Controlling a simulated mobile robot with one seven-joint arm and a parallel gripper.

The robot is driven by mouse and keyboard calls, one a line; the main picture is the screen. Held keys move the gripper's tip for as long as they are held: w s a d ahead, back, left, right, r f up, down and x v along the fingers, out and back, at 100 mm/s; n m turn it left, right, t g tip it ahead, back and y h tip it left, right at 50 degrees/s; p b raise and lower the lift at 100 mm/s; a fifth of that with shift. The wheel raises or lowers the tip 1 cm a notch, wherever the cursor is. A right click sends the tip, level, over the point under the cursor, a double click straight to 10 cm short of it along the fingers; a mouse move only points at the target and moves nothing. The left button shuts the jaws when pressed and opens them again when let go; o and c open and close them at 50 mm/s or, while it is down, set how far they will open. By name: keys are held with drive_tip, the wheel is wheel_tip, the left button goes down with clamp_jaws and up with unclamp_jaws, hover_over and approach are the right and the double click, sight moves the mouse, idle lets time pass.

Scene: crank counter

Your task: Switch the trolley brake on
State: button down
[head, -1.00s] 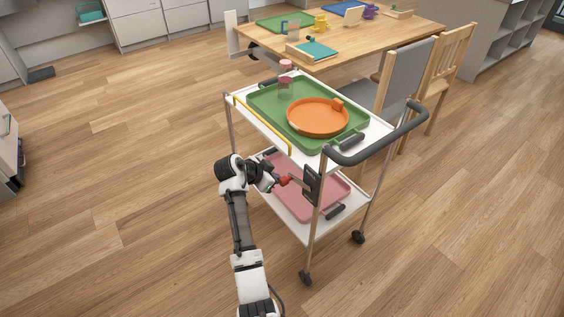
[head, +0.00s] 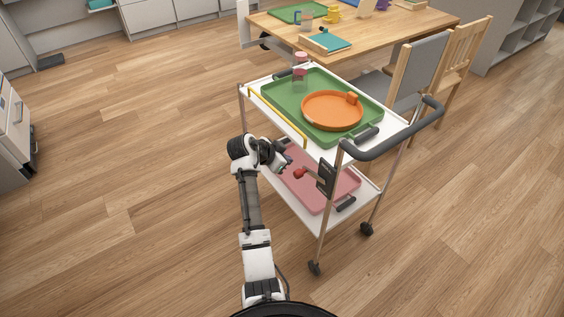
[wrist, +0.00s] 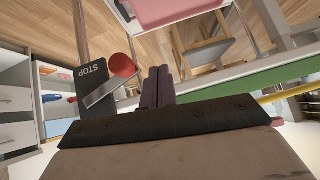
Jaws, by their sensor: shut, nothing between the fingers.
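The trolley (head: 338,226) stands with a dark brake plate (head: 326,179) on its near post. A metal lever with a red knob (head: 299,174) sticks out left from the plate. In the wrist view the plate (wrist: 92,73) reads "STOP", upside down, and the red knob (wrist: 122,65) and the pale metal lever (wrist: 112,88) show beside it. My gripper (head: 286,164) is up and left of the knob in the head view, with a small gap. In the wrist view its fingers (wrist: 158,82) are together and empty, right of the knob.
The trolley's top shelf carries a green tray (head: 275,98) with an orange dish (head: 333,109). A pink tray (head: 310,190) lies on the lower shelf. Chairs (head: 450,75) and a wooden table (head: 375,35) stand behind.

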drive_tip(key=a+r+b, duration=0.3)
drive_tip(key=a+r, duration=0.3)
drive_tip(key=a, duration=0.2)
drive_tip(key=shift+s+r, duration=0.15)
drive_tip(key=shift+s, duration=0.3)
